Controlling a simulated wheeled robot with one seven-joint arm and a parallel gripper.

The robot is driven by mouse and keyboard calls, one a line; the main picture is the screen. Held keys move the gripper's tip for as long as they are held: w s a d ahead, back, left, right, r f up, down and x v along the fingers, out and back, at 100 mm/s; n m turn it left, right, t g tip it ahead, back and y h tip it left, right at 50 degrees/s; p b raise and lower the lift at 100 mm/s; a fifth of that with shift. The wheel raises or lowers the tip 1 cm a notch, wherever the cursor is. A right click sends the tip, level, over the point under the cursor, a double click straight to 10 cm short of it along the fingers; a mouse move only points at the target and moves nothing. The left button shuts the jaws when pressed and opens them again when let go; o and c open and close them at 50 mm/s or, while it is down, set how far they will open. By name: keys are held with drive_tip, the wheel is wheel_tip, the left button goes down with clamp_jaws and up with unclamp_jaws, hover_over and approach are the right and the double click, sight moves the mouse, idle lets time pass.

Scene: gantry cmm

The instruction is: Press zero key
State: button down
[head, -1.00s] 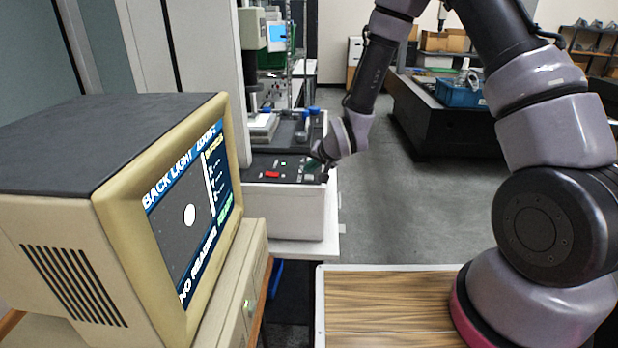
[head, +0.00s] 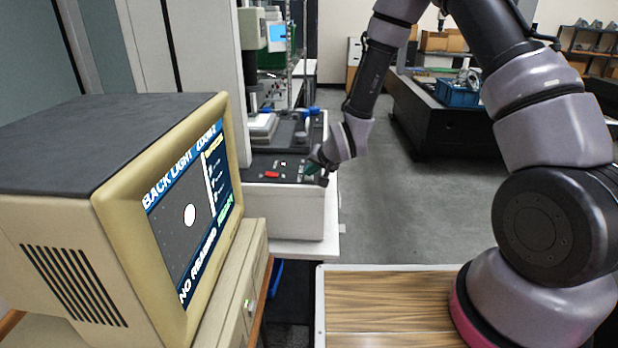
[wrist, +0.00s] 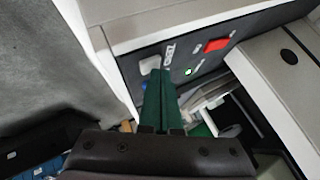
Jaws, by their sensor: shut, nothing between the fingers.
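A pale grey key (wrist: 150,65) sits on the dark control panel (wrist: 128,62) in the wrist view, with a short white label beside it that is hard to read. My gripper (wrist: 161,74) is shut, its green fingers together and empty. The fingertips appear very close to the pale key, just right of it in the picture. I cannot tell whether they touch anything.
A red key (wrist: 215,45) and a small lit round button (wrist: 188,71) share the panel; the red key also shows in the head view (head: 271,174). A beige monitor (head: 238,170) at left shows a white disc and "NO READING". Open floor (head: 400,200) lies right of the machine.

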sight(310, 179)
drive_tip(key=shift+f, duration=0.15)
idle(0.4)
drive_tip(key=shift+r, duration=0.8)
drive_tip(key=shift+r, duration=2.5)
